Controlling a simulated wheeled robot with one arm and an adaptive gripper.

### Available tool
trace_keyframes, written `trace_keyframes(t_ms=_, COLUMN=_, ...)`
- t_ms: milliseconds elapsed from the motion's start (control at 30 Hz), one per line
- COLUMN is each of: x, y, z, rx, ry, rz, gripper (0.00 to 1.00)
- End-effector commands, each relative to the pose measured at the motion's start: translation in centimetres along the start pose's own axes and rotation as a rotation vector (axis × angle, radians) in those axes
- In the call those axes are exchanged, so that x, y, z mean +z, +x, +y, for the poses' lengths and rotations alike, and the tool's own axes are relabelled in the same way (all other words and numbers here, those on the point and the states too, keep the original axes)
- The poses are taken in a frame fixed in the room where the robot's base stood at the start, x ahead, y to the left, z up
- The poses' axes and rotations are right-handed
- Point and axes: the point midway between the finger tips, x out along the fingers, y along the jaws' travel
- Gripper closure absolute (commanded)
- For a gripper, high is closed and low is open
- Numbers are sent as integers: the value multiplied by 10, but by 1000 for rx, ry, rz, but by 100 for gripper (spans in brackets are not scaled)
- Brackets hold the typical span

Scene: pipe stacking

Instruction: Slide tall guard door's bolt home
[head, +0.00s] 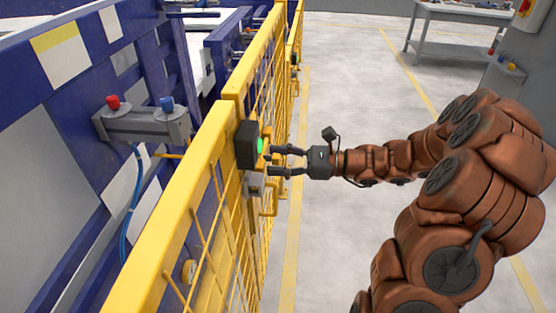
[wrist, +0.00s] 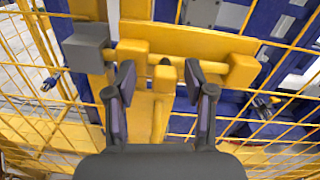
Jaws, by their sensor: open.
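The tall guard door is a yellow mesh panel in a yellow frame (head: 180,205), closed or nearly closed against the fence. In the wrist view its bolt (wrist: 206,66) is a yellow rod running sideways through two yellow brackets, with a knob-ended handle (wrist: 165,77) pointing at the camera. A grey block (wrist: 88,46) stands left of the left bracket; I cannot tell whether the rod's end is inside it. My gripper (wrist: 160,80) is open, its fingers left and right of the handle, with gaps. In the head view my gripper (head: 272,161) faces the door's edge.
A black box with a green light (head: 247,146) sits on the fence just above my gripper. Behind the fence is a blue machine with a red-and-blue button box (head: 143,122). A workbench (head: 463,22) stands far right. The grey floor beside the fence is clear.

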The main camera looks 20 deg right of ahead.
Motion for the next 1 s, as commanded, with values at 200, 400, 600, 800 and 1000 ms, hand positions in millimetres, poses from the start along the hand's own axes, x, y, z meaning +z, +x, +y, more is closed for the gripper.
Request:
trace_keyframes(t_ms=200, x=0, y=-12, z=-1, rx=-4, ry=0, rz=1, gripper=46)
trace_keyframes(t_ms=400, x=0, y=-46, z=-1, rx=-4, ry=1, rz=-1, gripper=46)
trace_keyframes(t_ms=600, x=0, y=-85, z=-1, rx=-4, ry=-1, rz=1, gripper=46)
trace_keyframes(t_ms=800, x=0, y=-110, z=0, rx=-2, ry=-1, rz=1, gripper=46)
trace_keyframes(t_ms=1000, x=0, y=-120, z=0, rx=0, ry=-1, rz=1, gripper=46)
